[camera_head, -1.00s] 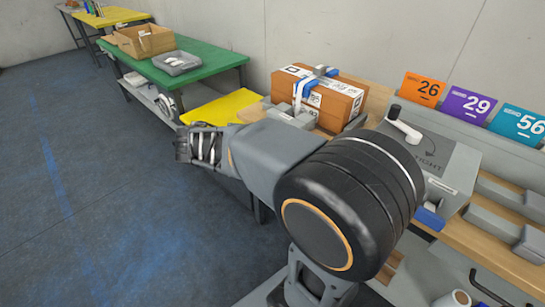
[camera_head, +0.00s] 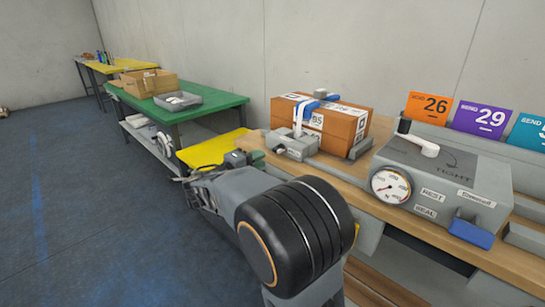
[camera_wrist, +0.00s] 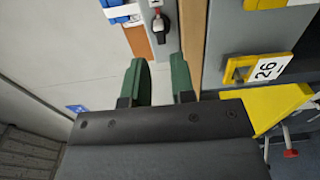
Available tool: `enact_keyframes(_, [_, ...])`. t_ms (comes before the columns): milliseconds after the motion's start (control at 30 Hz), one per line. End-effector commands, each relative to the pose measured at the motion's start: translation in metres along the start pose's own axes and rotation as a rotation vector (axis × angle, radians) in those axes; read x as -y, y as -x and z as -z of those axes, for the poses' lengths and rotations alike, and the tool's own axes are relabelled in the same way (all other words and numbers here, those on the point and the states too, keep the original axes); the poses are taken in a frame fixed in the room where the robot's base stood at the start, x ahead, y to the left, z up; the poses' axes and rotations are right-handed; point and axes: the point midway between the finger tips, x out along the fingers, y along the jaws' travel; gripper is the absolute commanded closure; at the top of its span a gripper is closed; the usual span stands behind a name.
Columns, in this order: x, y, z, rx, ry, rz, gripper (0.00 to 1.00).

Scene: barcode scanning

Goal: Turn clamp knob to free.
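A grey tension box (camera_head: 455,185) stands on the bench at the right in the head view. On its top is a crank knob with a white arm (camera_head: 418,145) and black grip, beside a curved arrow and the word TIGHT. The grip points back and left. A grey clamp (camera_head: 295,146) sits at the front of a strapped brown carton (camera_head: 335,122). In the wrist view, a grey fitting with a dark, red-marked knob (camera_wrist: 161,24) lies beyond my fingers. My gripper (camera_wrist: 160,65) is open, its green fingers apart with nothing between them. It is left of the crank, apart from it.
The box front has a dial gauge (camera_head: 390,186) and a blue part (camera_head: 471,232). Numbered cards, including an orange 26 card (camera_head: 428,108), stand behind. A green table (camera_head: 215,97) with a wooden crate (camera_head: 149,86) is at the left. The blue-grey floor (camera_head: 75,210) is open.

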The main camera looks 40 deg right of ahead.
Motion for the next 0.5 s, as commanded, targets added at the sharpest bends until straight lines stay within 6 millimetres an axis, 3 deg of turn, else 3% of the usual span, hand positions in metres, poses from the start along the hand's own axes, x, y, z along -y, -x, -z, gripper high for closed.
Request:
enact_keyframes(200, [0.002,-0.037,-0.001,0.003,0.001,0.0,0.77])
enact_keyframes(500, [0.0,-0.061,0.0,0.0,0.0,0.0,0.77])
